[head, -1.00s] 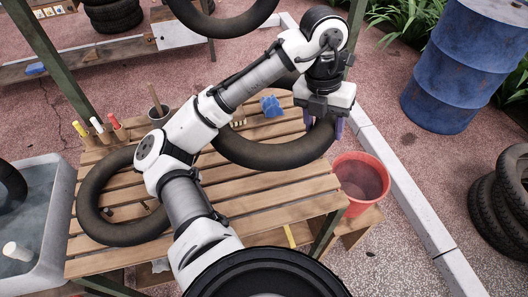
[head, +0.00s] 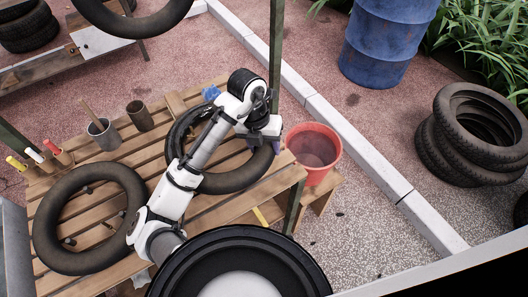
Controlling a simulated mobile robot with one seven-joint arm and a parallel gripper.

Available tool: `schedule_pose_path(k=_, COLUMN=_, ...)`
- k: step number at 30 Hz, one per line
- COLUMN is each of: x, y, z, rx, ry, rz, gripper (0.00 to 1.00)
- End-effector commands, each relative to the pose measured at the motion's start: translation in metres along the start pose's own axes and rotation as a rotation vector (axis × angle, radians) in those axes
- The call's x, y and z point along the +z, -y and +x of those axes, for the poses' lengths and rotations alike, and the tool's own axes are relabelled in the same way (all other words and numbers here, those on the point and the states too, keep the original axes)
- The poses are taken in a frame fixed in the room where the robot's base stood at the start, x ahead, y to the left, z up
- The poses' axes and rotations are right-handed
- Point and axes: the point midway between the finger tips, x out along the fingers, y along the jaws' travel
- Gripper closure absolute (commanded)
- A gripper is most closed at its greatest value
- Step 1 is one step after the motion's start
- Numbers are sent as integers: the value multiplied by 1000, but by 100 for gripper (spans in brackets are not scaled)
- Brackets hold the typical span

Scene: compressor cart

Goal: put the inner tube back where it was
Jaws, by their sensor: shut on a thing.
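A dark inner tube (head: 235,182) is at the right end of the slatted wooden table, partly hidden behind my arm. A second dark inner tube (head: 47,222) lies flat on the left part of the table (head: 140,160), apart from the held one. Another dark tube (head: 135,27) hangs at the top of the picture.
A red bucket (head: 314,155) stands right of the table, beside a green post (head: 276,55). Two cups (head: 140,116), a blue cloth-like thing (head: 211,93) and colored-handled tools (head: 38,158) are on the table.

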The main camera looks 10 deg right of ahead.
Motion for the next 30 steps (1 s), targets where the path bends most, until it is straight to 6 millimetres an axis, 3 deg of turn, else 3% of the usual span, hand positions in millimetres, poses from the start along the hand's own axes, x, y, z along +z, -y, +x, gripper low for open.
schedule_pose_path(k=10, x=-1, y=-6, z=35, rx=-2, ry=0, rz=-1, gripper=70)
schedule_pose_path(k=18, x=0, y=-7, z=39, rx=1, ry=0, rz=0, gripper=70)
schedule_pose_path(k=19, x=0, y=-7, z=39, rx=1, ry=0, rz=0, gripper=46)
schedule_pose_path(k=23, x=0, y=-7, z=39, rx=1, ry=0, rz=0, gripper=29)
schedule_pose_path(k=30, x=0, y=-7, z=39, rx=1, ry=0, rz=0, gripper=28)
